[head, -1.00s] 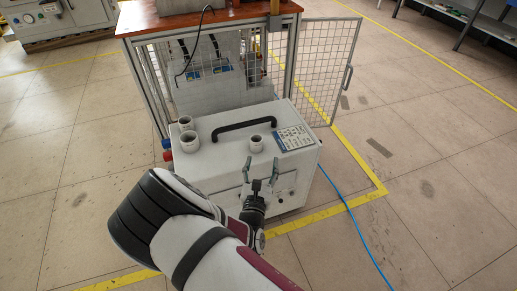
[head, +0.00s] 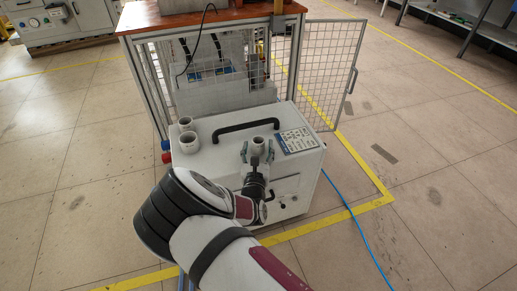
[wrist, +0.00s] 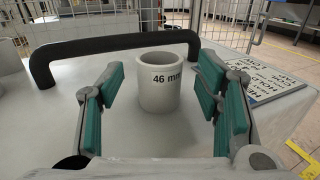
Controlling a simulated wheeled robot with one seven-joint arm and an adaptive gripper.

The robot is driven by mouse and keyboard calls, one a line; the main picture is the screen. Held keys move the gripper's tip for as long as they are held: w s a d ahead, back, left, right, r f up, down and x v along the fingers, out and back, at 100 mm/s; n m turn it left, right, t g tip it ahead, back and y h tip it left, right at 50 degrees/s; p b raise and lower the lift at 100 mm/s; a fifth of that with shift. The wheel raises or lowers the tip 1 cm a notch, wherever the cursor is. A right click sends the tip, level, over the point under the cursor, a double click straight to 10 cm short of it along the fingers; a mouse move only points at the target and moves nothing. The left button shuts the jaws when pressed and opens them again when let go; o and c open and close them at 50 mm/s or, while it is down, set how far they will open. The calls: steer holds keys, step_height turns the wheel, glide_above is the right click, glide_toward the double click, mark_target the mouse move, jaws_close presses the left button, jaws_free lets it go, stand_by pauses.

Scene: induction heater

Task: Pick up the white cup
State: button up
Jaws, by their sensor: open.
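A white cup (head: 258,144) stands upright on top of the white heater box (head: 222,151), to the right of the other cups. In the wrist view the cup (wrist: 159,82) bears the print "46 mm" and sits centred beyond the fingers. My gripper (head: 257,152) is open at the near side of this cup. In the wrist view my gripper (wrist: 160,105) has its green-padded fingers left and right of the cup's line, with clear gaps to it. It holds nothing.
A black handle (head: 246,125) arches just behind the cup. Two more white cups, one behind (head: 185,123) and one in front (head: 189,142), stand at the box's left. A label plate (head: 298,140) lies right. A wire-mesh cage (head: 330,75) stands behind.

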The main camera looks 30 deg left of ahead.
mark_target(258, 142)
steer(key=shift+b+x, duration=0.4)
steer(key=shift+x, duration=1.05)
steer(key=shift+c, duration=0.6)
jaws_close()
steer(key=shift+r, duration=0.1)
